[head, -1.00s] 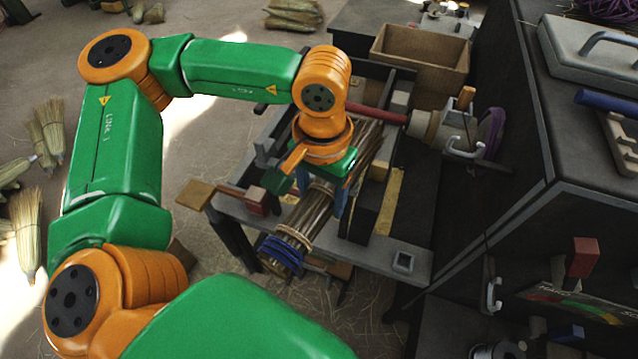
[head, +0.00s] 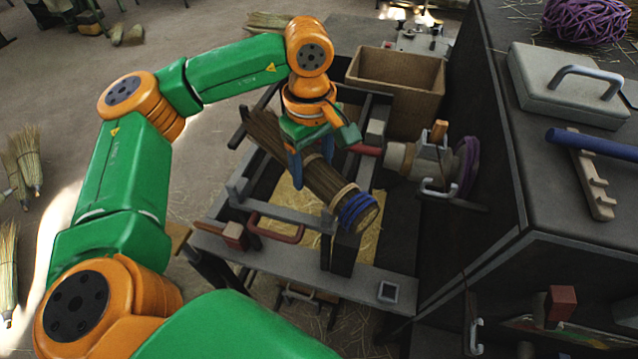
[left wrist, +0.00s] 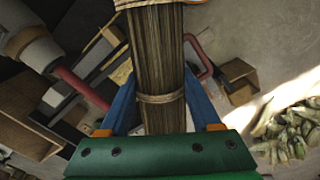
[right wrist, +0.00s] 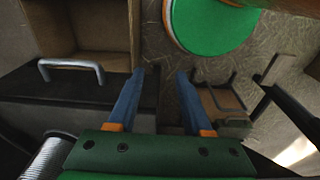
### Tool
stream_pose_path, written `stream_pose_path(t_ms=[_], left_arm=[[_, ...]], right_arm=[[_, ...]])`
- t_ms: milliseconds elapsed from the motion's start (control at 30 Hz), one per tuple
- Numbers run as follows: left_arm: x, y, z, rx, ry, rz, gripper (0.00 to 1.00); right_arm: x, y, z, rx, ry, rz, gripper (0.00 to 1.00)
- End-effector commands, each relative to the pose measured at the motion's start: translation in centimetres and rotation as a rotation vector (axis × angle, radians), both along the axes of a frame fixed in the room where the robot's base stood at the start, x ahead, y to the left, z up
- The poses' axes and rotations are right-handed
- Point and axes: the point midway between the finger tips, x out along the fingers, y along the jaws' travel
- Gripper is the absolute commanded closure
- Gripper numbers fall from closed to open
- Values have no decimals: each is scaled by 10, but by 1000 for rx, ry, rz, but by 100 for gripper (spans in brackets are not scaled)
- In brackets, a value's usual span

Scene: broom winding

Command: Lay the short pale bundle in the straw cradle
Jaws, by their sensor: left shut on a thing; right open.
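My left gripper (head: 312,158) is shut around the middle of a brown straw bundle (head: 332,184). The bundle runs from upper left to lower right, with a blue-bound end (head: 358,212) at the lower right. In the left wrist view the bundle (left wrist: 158,60) passes between both blue fingers, with a pale band around it. It looks brown rather than pale. What looks like the cradle, a grey frame with upright supports (head: 240,190), stands below and left of the bundle, which appears above it. My right gripper (right wrist: 160,76) is open and empty in the right wrist view.
A winding crank (head: 415,162) stands at the right, an empty brown box (head: 396,78) behind. A dark bench (head: 560,215) bounds the right side. Brooms (head: 22,165) lie on the floor left.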

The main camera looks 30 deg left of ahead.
Motion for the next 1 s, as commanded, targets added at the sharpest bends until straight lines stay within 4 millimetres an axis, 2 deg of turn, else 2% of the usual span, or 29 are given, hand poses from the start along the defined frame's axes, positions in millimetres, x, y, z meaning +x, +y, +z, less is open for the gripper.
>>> stream_pose_path(t_ms=[100,200,300,433,567,1000], left_arm=[[6,14,4,-4,2,272,92],[9,25,5,-4,1,456,92],[10,30,5,-4,0,557,92],[10,31,-2,-5,-2,578,92],[10,31,-17,-3,-1,576,92],[10,31,-87,-4,0,573,92]], right_arm=[[0,0,4,1,0,0,50],[0,1,6,1,-1,0,50],[0,1,6,1,-1,0,50],[0,1,0,1,-1,-1,50],[0,1,-13,1,-1,-1,50],[1,1,-72,1,-2,-1,50]])
